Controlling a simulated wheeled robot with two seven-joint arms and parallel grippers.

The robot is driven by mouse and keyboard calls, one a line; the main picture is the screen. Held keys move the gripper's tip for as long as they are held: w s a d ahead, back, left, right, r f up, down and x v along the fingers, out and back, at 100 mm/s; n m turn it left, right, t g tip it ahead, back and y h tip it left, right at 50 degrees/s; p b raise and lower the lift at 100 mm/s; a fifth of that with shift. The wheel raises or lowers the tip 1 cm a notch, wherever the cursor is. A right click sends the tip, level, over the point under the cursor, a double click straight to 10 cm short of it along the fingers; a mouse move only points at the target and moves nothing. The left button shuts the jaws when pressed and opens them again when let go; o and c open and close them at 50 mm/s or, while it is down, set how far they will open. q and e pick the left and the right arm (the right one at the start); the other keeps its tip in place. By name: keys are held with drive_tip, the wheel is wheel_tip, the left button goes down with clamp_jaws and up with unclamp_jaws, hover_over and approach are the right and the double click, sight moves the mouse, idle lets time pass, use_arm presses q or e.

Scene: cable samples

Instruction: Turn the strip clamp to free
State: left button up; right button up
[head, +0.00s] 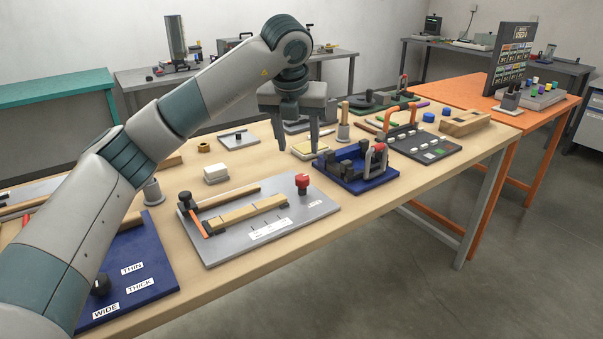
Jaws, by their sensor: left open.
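My left gripper (299,149) is open and empty, pointing down above the table, beyond the grey board. The grey board (285,237) carries a pale wooden strip (245,213), a black knob with an orange-red lever (195,216) at its left end, and a red knob (303,181) at its far right corner beside a small label (316,204) too small to read. The red knob looks like the strip clamp, but I cannot be sure. The gripper is apart from the red knob, higher and farther back. My right gripper is not in view.
A blue board (150,285) labelled WIDE, THICK and THIN lies front left, partly hidden by my arm. A white block (216,173) and a wooden peg (344,122) stand nearby.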

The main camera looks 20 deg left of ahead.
sight(302, 178)
use_arm(q)
drive_tip(key=p+x, duration=0.1)
drive_tip(key=x, duration=1)
drive_tip(key=shift+w+f, duration=0.3)
drive_tip(key=shift+f, duration=0.25)
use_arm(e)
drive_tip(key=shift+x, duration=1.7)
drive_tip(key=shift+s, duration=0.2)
